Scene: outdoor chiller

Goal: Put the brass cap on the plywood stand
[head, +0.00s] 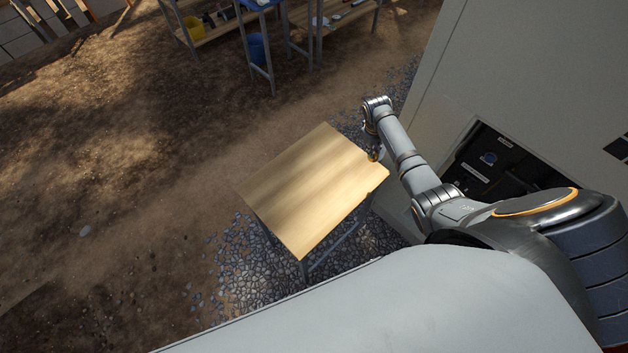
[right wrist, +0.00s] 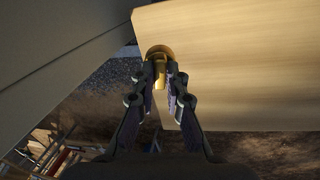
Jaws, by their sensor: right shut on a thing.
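The plywood stand (head: 305,190) is a small table with a pale wooden top and grey legs; its top also fills the upper right of the right wrist view (right wrist: 235,60). My right gripper (head: 374,148) is at the top's right end, by the cabinet. The right wrist view shows its two fingers (right wrist: 163,82) shut on the brass cap (right wrist: 157,52), a small round golden piece at the fingertips. The cap overlaps the edge of the plywood in that view. I cannot tell whether it touches the wood. My left gripper is not in view.
A large grey cabinet (head: 520,70) with a dark open recess (head: 495,160) stands right of the stand. Gravel (head: 250,270) and bare dirt (head: 110,150) surround the stand. The plywood top is otherwise clear.

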